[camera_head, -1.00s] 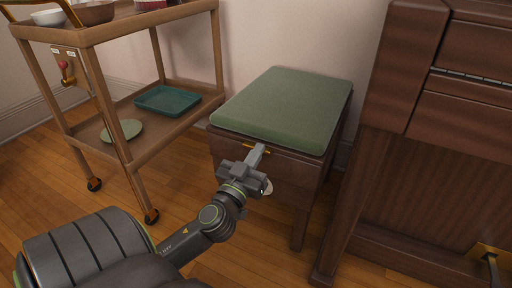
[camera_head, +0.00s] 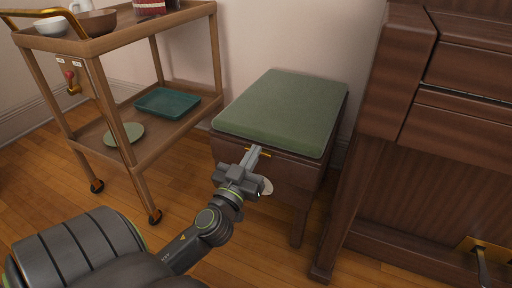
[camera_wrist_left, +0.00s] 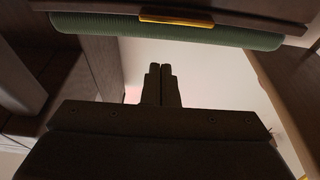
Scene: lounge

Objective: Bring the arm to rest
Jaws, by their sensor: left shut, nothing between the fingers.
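My left gripper (camera_head: 253,157) is shut and empty. In the head view it is in front of the brown wooden stool (camera_head: 295,176) with the green cushion (camera_head: 283,112), its tips over the brass handle (camera_head: 264,153) on the stool's front. In the left wrist view its two fingers (camera_wrist_left: 161,84) are together, and the brass handle (camera_wrist_left: 177,18) and the green cushion edge (camera_wrist_left: 100,25) show at the top. I cannot tell if the fingertips touch the handle. My right gripper does not show.
A wooden trolley (camera_head: 178,134) stands on the left, holding a teal tray (camera_head: 167,103), a green plate (camera_head: 124,134) and bowls. A dark wooden piano-like cabinet (camera_head: 395,85) stands close on the right. Bare floor (camera_head: 235,245) lies in front of the stool.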

